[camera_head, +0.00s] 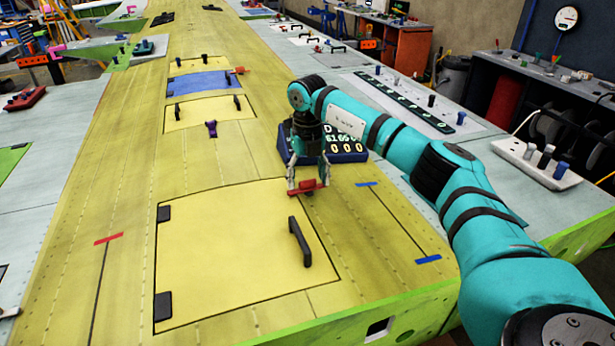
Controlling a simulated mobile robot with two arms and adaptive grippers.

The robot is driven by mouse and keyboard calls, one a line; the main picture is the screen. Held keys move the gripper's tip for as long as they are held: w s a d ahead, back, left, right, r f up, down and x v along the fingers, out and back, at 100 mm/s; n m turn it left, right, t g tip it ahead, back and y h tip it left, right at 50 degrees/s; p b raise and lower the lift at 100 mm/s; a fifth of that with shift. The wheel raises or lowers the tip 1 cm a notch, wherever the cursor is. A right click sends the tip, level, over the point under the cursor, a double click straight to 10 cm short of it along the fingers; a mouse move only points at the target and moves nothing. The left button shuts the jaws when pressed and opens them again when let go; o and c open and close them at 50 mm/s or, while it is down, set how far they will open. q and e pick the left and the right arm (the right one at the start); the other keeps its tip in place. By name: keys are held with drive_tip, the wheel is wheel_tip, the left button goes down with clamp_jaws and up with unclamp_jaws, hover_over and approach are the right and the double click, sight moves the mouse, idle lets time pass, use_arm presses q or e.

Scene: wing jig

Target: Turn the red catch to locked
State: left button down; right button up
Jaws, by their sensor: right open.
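The red catch (302,189) sits at the far right corner of the large yellow hatch panel (220,250) on the wing. Its bar lies roughly crosswise in the picture. My right gripper (307,181) points down over the catch, with its fingers open and one on either side of it. I cannot tell whether a finger touches the catch. The panel lies flat, with a black handle (299,242) near its right edge and black hinges (163,306) on its left edge. My left gripper is not in view.
A dark blue box with number displays (348,150) stands just behind my right gripper. Farther up the wing are a blue panel (197,83) and a purple catch (211,128). A white block with knobs (537,163) lies at the right.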

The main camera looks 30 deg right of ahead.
sight(308, 180)
wheel_tip(308, 180, up, 12)
idle(0.6)
idle(0.4)
